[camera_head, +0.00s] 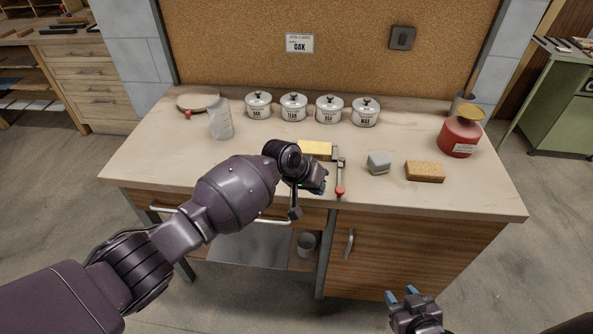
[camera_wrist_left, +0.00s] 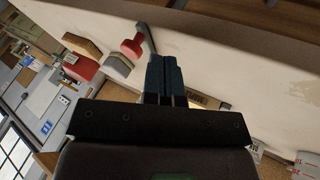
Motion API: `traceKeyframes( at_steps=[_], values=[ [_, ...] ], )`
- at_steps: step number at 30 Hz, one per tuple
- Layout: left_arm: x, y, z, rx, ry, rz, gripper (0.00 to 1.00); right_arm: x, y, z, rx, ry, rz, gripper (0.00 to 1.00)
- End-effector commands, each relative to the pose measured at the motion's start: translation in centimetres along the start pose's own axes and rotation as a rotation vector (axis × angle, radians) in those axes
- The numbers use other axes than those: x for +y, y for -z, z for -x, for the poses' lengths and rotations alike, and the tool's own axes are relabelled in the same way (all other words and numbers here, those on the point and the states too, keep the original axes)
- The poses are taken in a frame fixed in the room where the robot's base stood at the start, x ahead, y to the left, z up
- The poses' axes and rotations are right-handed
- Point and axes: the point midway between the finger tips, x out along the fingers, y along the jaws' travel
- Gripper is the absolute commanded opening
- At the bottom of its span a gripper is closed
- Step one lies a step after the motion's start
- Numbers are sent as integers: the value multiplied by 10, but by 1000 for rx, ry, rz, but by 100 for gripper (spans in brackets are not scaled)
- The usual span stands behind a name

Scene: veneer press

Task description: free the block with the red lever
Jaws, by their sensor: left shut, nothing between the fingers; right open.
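The yellow block (camera_head: 315,149) lies on the bench, its near side partly hidden by my left wrist. A grey metal clamp part touches its right end. The lever (camera_head: 340,175) beside it points toward the bench's front edge and ends in a red knob (camera_head: 340,191). The red knob also shows in the left wrist view (camera_wrist_left: 132,48), just beyond the fingers. My left gripper (camera_head: 322,184) is shut and empty, close to the left of the lever; contact cannot be told. My right gripper (camera_head: 402,293) is open and empty, low in front of the cabinet.
A grey block (camera_head: 378,163) and a brown cork-like block (camera_head: 425,171) lie right of the lever. A red can (camera_head: 460,137) stands at the right end. Several lidded pots (camera_head: 294,107) line the back, with a glass jar (camera_head: 221,120) at left. The front left bench top is clear.

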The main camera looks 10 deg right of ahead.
Motion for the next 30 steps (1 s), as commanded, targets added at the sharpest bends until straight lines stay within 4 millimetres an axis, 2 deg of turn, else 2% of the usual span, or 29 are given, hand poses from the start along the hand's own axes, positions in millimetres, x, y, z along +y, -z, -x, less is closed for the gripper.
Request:
traceKeyframes(
  at_steps=[18, 24, 30],
  values=[
    [12, -10, 80, 1, 1, -1, 0, 1, -2, 0, -9, 0, 3, 43],
    [14, -12, 96, 0, 0, 1, 0, 1, -1, 0, -7, 0, 3, 43],
    [15, -13, 99, 0, 0, 0, 0, 0, 2, 0, -1, 1, 0, 43]
  ],
)
